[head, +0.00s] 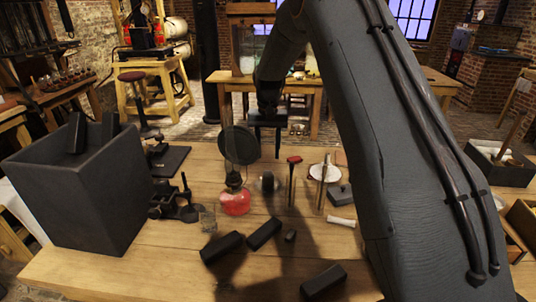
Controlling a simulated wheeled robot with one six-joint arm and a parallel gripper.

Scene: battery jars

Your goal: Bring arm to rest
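My arm reaches in from the right and bends down over the far part of the wooden table (175,270). My gripper (266,150) hangs beyond the small items, with its two dark fingers pointing down and apart. Nothing shows between them. A large dark grey open box (80,205) stands at the left, with two black blocks (77,132) (109,128) sticking up from its top. More black blocks lie on the near table: one at left (222,247), one in the middle (264,233) and one at the front (323,281).
A red oil lamp (236,201), a glass jar (207,219), a red-topped tool (293,172) and a white cylinder (340,221) crowd the table's middle. A dark tray (500,172) stands at right. The front left tabletop is clear.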

